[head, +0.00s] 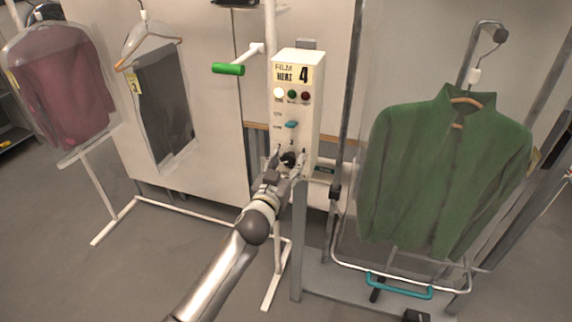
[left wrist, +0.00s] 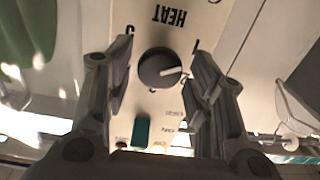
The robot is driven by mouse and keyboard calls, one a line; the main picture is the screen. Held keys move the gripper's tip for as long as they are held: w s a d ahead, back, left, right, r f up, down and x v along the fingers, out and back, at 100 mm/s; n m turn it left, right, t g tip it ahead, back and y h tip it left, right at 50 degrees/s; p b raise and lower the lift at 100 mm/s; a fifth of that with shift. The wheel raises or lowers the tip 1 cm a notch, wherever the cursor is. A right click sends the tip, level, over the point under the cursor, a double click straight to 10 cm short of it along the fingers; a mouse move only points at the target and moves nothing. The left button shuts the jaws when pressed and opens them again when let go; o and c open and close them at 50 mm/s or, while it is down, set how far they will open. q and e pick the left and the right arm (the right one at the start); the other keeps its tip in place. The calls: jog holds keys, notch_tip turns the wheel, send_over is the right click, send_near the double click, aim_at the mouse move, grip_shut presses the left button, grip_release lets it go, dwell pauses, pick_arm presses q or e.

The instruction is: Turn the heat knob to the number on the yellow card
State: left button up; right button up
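The yellow card (head: 293,75) on the control box (head: 282,107) reads "FILM HEAT" with a large 4. The dark round heat knob (head: 289,159) is low on the box front; it also shows in the left wrist view (left wrist: 160,68). There its white pointer line points to the picture's right, and that view shows the panel upside down. My left gripper (head: 288,163) is at the knob. In the left wrist view its fingers (left wrist: 162,72) stand open on either side of the knob, with gaps visible. Some dial numbers are hidden or unclear. My right gripper is not seen.
Above the knob are a teal switch (head: 291,124) and several round lamps, one lit white. A green-ended handle (head: 229,69) sticks out left of the box. A green jacket (head: 445,170) hangs right; bagged garments hang left on a white rail.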

pick_arm(q)
jog(key=c, duration=0.7)
